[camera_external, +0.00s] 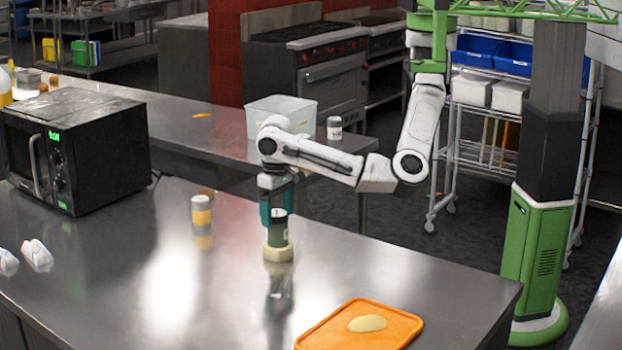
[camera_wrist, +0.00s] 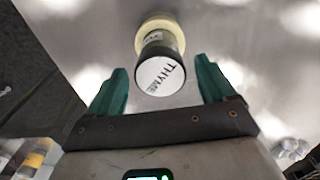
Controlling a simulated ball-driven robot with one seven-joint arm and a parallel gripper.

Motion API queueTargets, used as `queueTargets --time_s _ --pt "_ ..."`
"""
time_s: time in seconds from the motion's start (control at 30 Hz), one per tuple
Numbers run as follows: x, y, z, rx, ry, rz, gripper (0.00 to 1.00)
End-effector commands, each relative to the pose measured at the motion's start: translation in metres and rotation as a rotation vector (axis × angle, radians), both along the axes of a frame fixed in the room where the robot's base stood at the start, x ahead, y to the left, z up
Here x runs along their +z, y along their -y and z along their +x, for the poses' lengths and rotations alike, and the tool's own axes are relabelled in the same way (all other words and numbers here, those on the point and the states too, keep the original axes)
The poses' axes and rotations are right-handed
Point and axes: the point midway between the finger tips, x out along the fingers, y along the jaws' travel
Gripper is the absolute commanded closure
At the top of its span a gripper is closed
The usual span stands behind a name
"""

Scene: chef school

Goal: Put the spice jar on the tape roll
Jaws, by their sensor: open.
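The spice jar (camera_external: 279,230), dark with a white lid marked THYME, stands upright on the pale yellow tape roll (camera_external: 278,254) on the steel counter. In the wrist view the jar's lid (camera_wrist: 160,76) faces me, and the tape roll's rim (camera_wrist: 156,22) shows beyond the jar's base. My gripper (camera_external: 272,206), with teal fingers, is just above and behind the jar in the external view. In the wrist view my gripper (camera_wrist: 160,78) is open, one finger on each side of the lid, with gaps showing and no grip on the jar.
A jar with yellow contents (camera_external: 201,212) stands behind left. A black microwave (camera_external: 75,150) is at the left. An orange cutting board (camera_external: 335,330) lies at the front right. White crumpled items (camera_external: 37,256) lie at the left. The counter around the tape roll is clear.

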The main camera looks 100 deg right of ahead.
Motion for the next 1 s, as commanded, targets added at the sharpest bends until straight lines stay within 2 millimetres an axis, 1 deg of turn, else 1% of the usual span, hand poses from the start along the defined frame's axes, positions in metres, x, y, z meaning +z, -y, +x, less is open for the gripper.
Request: queueTargets --time_s 0.1,0.23,0.3,0.43,0.6,0.87,0.97,1.0 --pt "0.025 0.000 0.001 -0.002 0.004 0.001 0.17" --pt "0.053 0.000 0.001 -0.002 0.003 0.003 0.17" --pt "0.065 0.000 0.001 -0.002 0.003 0.003 0.17" --pt "0.081 -0.001 0.000 -0.002 0.001 0.004 0.17" --pt "0.090 0.000 0.000 0.000 0.000 0.001 0.17" --pt "0.090 0.002 0.001 -0.001 0.002 -0.002 0.17" --pt "0.086 0.017 0.005 -0.010 0.025 -0.025 0.17" --pt "0.083 0.030 0.009 -0.016 0.042 -0.041 0.17"
